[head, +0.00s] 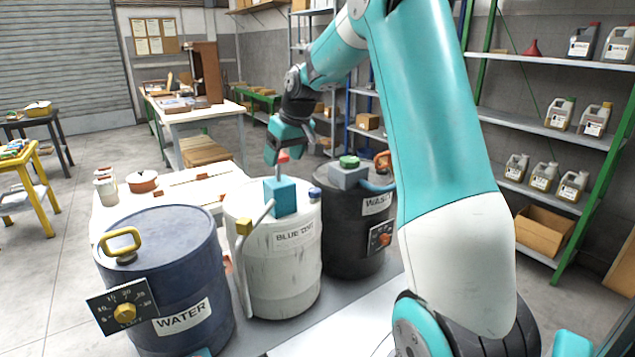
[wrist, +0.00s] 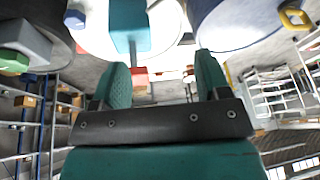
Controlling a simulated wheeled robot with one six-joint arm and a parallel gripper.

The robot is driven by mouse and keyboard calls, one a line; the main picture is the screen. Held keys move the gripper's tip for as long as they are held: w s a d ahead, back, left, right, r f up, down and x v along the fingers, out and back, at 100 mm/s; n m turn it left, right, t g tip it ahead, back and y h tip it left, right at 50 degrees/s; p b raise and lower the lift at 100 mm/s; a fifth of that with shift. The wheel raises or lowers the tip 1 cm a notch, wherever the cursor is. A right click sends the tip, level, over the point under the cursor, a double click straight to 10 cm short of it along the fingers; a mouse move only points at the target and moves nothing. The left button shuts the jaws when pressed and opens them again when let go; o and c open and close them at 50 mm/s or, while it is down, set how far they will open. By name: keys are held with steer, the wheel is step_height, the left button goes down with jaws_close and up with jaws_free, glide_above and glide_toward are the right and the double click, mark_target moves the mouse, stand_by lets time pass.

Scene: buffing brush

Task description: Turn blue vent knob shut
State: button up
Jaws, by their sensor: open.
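The white drum (head: 270,275) labelled "BLUE D…" stands between two darker drums. A small blue knob (head: 314,193) sits on its right rim; a blue cap also shows at the top left of the wrist view (wrist: 75,18). A teal block (head: 281,197) on the drum carries a thin upright stem with a red piece (head: 283,156) on top. My gripper (head: 286,158) is open above the teal block. In the wrist view the red piece (wrist: 140,77) appears between my open fingers (wrist: 158,66); contact cannot be told.
The blue WATER drum (head: 165,245) with a yellow handle (head: 121,242) is left. The black WASTE drum (head: 352,225), topped by a grey box with a green knob (head: 348,161), is right.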

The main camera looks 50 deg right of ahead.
steer(key=m+h, duration=0.2)
glide_toward(315, 190)
steer(key=p+x, duration=0.4)
steer(key=x, duration=0.5)
steer(key=shift+w+f, duration=0.15)
steer(key=shift+f, duration=0.1)
steer(key=c, duration=0.9)
